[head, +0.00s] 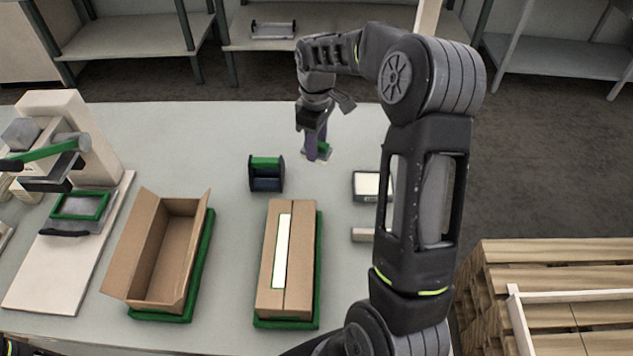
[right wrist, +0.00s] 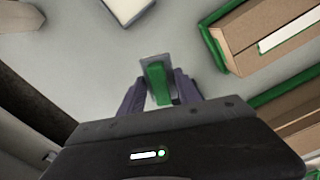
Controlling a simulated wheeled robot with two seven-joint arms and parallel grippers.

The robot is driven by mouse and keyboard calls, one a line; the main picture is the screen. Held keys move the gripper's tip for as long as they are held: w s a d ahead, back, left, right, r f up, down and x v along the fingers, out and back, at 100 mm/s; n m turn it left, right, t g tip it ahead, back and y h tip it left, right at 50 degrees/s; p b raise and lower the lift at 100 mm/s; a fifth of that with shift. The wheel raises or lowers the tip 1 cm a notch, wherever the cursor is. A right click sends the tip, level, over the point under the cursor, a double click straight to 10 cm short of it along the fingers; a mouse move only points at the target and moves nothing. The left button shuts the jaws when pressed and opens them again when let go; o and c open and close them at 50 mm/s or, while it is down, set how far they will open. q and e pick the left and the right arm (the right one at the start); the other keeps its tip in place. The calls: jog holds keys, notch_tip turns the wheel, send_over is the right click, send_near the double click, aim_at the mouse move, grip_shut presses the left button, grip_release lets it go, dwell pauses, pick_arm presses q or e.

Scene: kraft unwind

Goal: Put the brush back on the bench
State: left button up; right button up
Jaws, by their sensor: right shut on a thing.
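The brush shows a green handle and a pale grey base in the right wrist view (right wrist: 158,82). In the head view the green of the brush (head: 324,149) shows beside the fingers, at the middle back of the bench (head: 220,130). My right gripper (head: 316,153) points down over the bench and is shut on the brush, with one finger on each side of it in the right wrist view (right wrist: 160,98). The brush is at or just above the bench top; I cannot tell whether it touches. My left gripper is not in view.
A green and dark dispenser (head: 266,173) stands left of the brush. An open carton (head: 165,250) and a closed carton (head: 288,260) sit on green trays in front. A small white-topped box (head: 367,186) is to the right. A press (head: 62,140) stands at left.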

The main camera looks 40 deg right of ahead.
jog(key=shift+f, duration=3.1)
jog(key=shift+f, duration=1.9)
jog(key=shift+f, duration=0.1)
jog(key=o, duration=1.2)
notch_tip(320, 180, up, 12)
jog(key=shift+r, duration=0.15)
